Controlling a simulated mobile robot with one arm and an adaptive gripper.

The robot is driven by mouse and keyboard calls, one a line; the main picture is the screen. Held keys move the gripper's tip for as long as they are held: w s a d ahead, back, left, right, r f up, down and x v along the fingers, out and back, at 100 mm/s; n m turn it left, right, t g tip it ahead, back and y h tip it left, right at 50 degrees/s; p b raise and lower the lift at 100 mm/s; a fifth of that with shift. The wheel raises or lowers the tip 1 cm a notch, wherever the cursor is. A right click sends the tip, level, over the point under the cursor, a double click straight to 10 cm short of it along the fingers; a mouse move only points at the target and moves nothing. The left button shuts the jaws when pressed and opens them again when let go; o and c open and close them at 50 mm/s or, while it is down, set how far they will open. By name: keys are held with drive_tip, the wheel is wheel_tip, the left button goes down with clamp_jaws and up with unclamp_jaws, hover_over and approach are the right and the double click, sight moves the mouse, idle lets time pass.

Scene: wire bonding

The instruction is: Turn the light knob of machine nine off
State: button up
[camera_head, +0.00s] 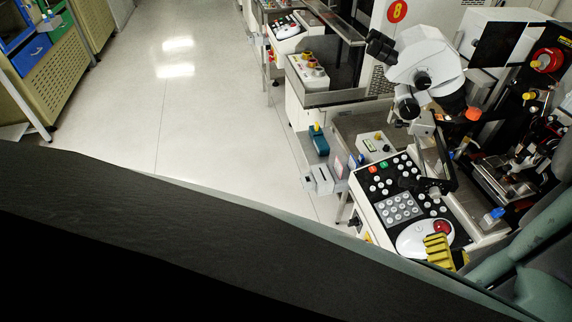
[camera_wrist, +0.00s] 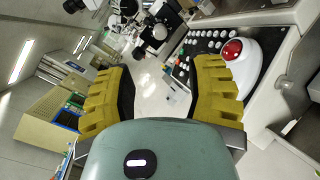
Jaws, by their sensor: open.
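My gripper (camera_head: 441,250) has yellow fingers and shows at the lower right of the head view, over the near edge of the closest machine's control panel (camera_head: 357,187). In the wrist view my gripper (camera_wrist: 163,75) is open, with nothing between its fingers. A small pale box (camera_head: 371,147) with a knob and a green patch stands behind the panel; I cannot tell whether it bears the light knob. No number nine is readable. The panel's white rounded mouse-like unit with a red button (camera_head: 442,228) is beside my fingers; that red button also shows in the wrist view (camera_wrist: 232,49).
A microscope (camera_head: 428,65) rises over the machine, with a lamp arm and cluttered stage to its right. A teal dispenser (camera_head: 319,140) and small grey boxes stand left of the panel. A red sign reading 8 (camera_head: 397,11) is farther back. The aisle floor (camera_head: 200,110) is clear.

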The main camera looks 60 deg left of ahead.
sight(436, 197)
drive_tip(key=p+x, duration=0.2)
drive_tip(key=x, duration=0.9)
drive_tip(key=shift+w+a+p, duration=0.1)
drive_tip(key=shift+a+p, duration=0.1)
drive_tip(key=shift+p, duration=0.1)
drive_tip(key=shift+w+a, duration=0.3)
drive_tip(key=shift+a, duration=0.1)
drive_tip(key=shift+f, duration=0.1)
drive_tip(key=shift+o, duration=0.4)
drive_tip(key=shift+d, duration=0.1)
clamp_jaws()
